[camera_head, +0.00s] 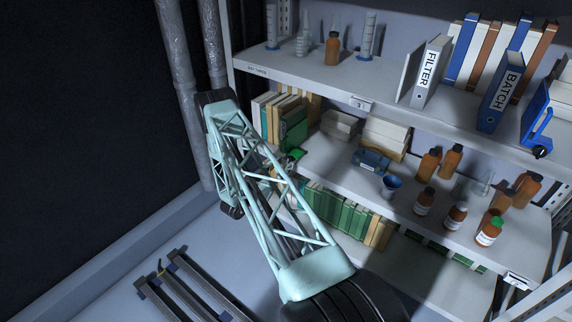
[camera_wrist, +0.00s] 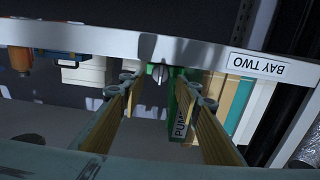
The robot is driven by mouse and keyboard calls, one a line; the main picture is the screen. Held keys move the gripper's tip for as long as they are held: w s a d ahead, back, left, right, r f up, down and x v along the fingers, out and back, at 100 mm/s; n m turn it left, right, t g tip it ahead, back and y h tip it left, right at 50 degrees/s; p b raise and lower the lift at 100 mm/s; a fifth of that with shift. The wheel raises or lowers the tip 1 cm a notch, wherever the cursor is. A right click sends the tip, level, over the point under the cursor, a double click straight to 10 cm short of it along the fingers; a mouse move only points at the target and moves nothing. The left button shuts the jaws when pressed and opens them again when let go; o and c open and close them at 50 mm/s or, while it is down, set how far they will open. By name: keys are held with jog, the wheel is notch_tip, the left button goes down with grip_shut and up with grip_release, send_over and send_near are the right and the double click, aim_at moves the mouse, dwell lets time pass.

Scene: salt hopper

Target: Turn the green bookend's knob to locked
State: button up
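The green bookend (camera_head: 297,153) stands on the middle shelf at the right end of a row of books, partly hidden by my arm in the head view. In the wrist view, which is upside down, its green edge (camera_wrist: 172,73) shows with a small grey knob (camera_wrist: 160,72) facing me near the shelf edge. The knob's raised grip looks roughly upright in the picture; any lock marks are too small to read. My gripper (camera_wrist: 163,103) is open and empty, its yellow-padded fingers on either side of the knob and apart from it. In the head view my arm mostly hides the gripper.
A green PUMP binder (camera_wrist: 181,115) stands by the bookend. The shelf edge (camera_wrist: 120,43) carries a BAY TWO label (camera_wrist: 258,66). White boxes (camera_head: 385,137), a blue case (camera_head: 371,161) and brown bottles (camera_head: 428,163) stand farther right. A blue bookend (camera_head: 538,118) is on the upper shelf.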

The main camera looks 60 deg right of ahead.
aim_at(290, 159)
jog(key=shift+d, duration=1.3)
jog(key=shift+c, duration=0.7)
jog(key=c, duration=0.7)
